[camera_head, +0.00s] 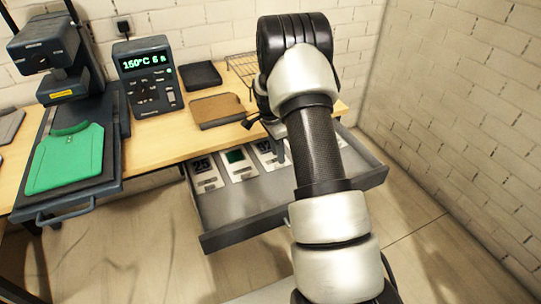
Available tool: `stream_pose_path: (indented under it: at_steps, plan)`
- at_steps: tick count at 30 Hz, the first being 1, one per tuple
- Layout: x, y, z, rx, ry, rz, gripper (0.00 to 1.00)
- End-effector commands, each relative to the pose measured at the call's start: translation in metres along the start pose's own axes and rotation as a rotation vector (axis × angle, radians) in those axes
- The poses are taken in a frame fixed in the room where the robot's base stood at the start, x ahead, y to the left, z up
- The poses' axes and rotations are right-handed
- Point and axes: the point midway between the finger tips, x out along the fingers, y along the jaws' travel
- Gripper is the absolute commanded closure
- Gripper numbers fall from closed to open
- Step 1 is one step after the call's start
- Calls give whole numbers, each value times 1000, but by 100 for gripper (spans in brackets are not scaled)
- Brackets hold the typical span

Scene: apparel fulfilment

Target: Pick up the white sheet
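Several white sheets lie flat in the open drawer below the table. The left one (206,183) bears a dark number that looks like 25. The one beside it (240,174) has a green square, and another with dark print (266,158) is partly hidden by my arm. Which of them the task means, I cannot tell. My gripper (279,156) is over the back of the drawer, right of these sheets and close to the printed one. My own arm covers most of it, so its fingers and any contact are unclear.
The grey drawer (240,232) stands pulled out, its front floor bare. On the table (165,145) are a heat press (50,58) with a green shirt (66,160), a control box reading 150°C (148,78), a brown pad (217,110), a black pad (201,75) and a wire rack (240,66).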

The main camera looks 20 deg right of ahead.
Motion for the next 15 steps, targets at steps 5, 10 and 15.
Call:
stream_pose_path:
  at_steps: [5, 10, 15]
  plan:
    - [29, 1, 1, 0, 0, 2, 73]
    - [33, 0, 1, 0, 0, 0, 73]
    - [33, 0, 1, 0, 0, 0, 84]
